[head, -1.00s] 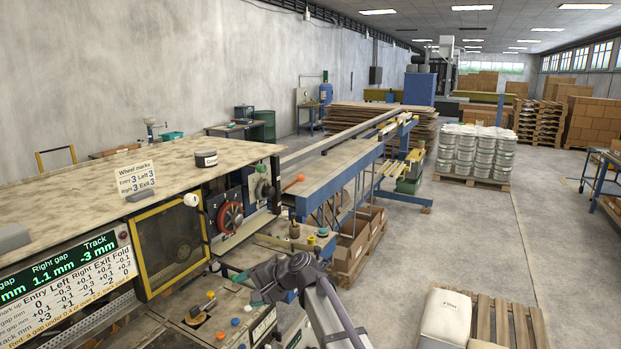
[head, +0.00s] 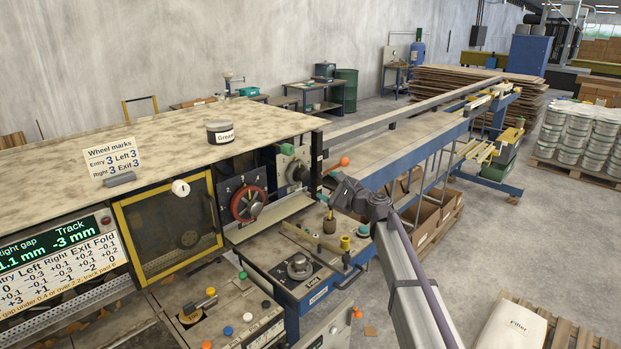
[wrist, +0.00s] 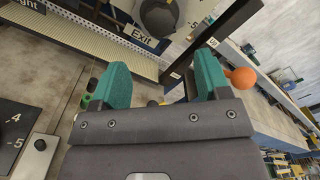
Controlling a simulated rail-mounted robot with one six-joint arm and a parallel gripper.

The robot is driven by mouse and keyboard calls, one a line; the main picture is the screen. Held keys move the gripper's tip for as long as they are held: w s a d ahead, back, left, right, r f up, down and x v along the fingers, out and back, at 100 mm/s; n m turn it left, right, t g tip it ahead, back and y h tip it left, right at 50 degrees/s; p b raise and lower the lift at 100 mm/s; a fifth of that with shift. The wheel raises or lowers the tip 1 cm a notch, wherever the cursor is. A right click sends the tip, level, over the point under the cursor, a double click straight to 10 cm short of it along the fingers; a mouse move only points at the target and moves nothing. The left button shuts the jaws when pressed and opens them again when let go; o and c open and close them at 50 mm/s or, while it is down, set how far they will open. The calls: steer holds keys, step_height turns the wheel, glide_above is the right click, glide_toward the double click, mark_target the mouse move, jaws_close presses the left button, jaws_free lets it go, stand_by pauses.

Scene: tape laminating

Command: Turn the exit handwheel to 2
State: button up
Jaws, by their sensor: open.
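A grey round wheel part (wrist: 160,14) is cut off by the top edge of the wrist view, above a label reading "Exit" (wrist: 140,38). In the head view a grey wheel (head: 298,172) stands on a pale panel at the machine's far end; I cannot read its mark there. My gripper (wrist: 161,66) has its two teal fingers apart, with nothing held between them. The wheel part lies beyond the fingertips, apart from them.
A red handwheel (head: 248,203) is left of the grey one. An orange ball knob (wrist: 242,78) is close beside the right finger. The marks card (head: 112,160) reads 3 for Entry, Left, Right and Exit. The display (head: 62,247) reads Track -3 mm.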

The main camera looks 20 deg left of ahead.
mark_target(306, 177)
steer(key=x, duration=0.9)
steer(key=shift+a, duration=0.1)
steer(key=shift+s, duration=0.1)
steer(key=c, duration=0.9)
